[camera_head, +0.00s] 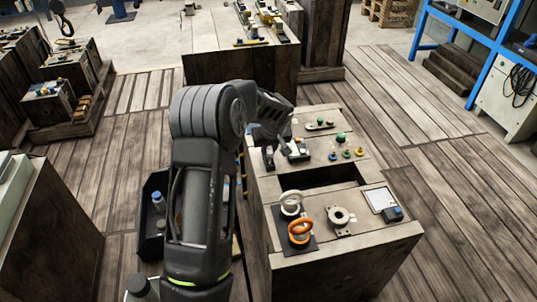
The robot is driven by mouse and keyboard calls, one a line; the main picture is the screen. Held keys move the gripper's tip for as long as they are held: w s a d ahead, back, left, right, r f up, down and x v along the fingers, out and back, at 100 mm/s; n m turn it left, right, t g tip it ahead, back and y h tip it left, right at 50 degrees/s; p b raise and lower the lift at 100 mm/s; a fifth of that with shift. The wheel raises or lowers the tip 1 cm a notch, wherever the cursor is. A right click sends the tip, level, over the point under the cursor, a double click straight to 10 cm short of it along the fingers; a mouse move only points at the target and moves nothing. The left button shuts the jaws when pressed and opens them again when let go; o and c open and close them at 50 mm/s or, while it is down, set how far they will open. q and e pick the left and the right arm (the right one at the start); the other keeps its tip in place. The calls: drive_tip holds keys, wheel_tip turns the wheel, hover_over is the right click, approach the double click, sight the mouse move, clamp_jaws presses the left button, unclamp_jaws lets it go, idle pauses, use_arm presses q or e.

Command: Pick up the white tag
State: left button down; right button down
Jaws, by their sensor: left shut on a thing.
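My left arm comes in from the bottom left and reaches over the wooden bench (345,258). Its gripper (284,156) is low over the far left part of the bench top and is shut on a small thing. A small pale patch, which looks like the white tag (299,148), shows at its fingers. The fingers and the arm hide most of it, so its outline is not clear. My right gripper is not in view.
Several small coloured knobs (346,154) stand right of the gripper. Nearer are a white ring (291,198), an orange ring (300,228), a round metal fitting (341,216) and a pale square panel (380,199). A dark slot crosses the bench. Plank floor lies clear at right.

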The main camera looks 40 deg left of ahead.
use_arm(q)
drive_tip(key=shift+r, duration=0.15)
wheel_tip(320, 180, up, 10)
drive_tip(key=shift+f, duration=0.1)
idle(0.4)
idle(0.8)
